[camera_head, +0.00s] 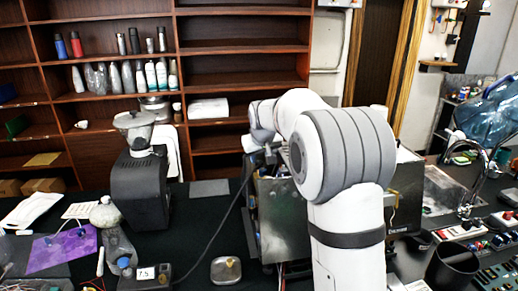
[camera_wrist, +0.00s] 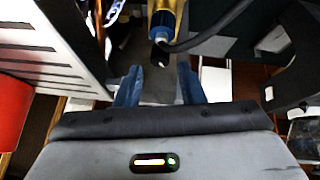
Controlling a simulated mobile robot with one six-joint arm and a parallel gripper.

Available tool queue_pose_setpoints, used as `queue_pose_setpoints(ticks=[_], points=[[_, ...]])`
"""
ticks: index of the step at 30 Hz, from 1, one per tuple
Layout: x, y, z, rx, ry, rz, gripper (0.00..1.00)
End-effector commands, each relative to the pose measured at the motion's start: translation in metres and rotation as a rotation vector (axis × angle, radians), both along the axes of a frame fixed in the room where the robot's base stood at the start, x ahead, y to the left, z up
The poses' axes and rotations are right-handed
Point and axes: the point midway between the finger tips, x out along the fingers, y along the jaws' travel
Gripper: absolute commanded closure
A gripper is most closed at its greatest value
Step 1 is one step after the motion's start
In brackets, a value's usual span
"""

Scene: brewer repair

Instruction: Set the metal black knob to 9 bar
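The metal brewer body (camera_head: 283,222) stands on the dark bench, partly hidden behind my arm. My gripper shows in the wrist view (camera_wrist: 158,88) with its two blue fingers apart and nothing clearly held between them. Just beyond the fingertips is a gold cylinder (camera_wrist: 165,18) with a blue band and a small dark end. I cannot tell whether this dark end is the black knob, or whether a finger touches it. No pressure scale is readable on the brewer. In the head view, the fingers are not clear behind my arm.
A dark cable (camera_wrist: 215,32) curves close above the right finger. A red object (camera_wrist: 12,115) is at the left edge. A black grinder (camera_head: 142,190), a plastic bottle (camera_head: 113,238) and a small metal container (camera_head: 226,270) stand left of the brewer. A sink and faucet are at right.

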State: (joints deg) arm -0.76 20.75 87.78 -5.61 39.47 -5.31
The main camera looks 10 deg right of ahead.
Motion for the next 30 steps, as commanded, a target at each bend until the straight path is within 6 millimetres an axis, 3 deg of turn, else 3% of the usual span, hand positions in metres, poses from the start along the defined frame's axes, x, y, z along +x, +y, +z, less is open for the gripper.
queue_pose_setpoints(ticks=[9, 20, 30], points=[[0.022, -0.002, -0.033, 0.001, 0.002, -0.001, 0.65], [0.025, -0.002, -0.039, 0.001, -0.001, 0.001, 0.65], [0.024, -0.001, -0.039, 0.002, -0.001, 0.001, 0.92]])
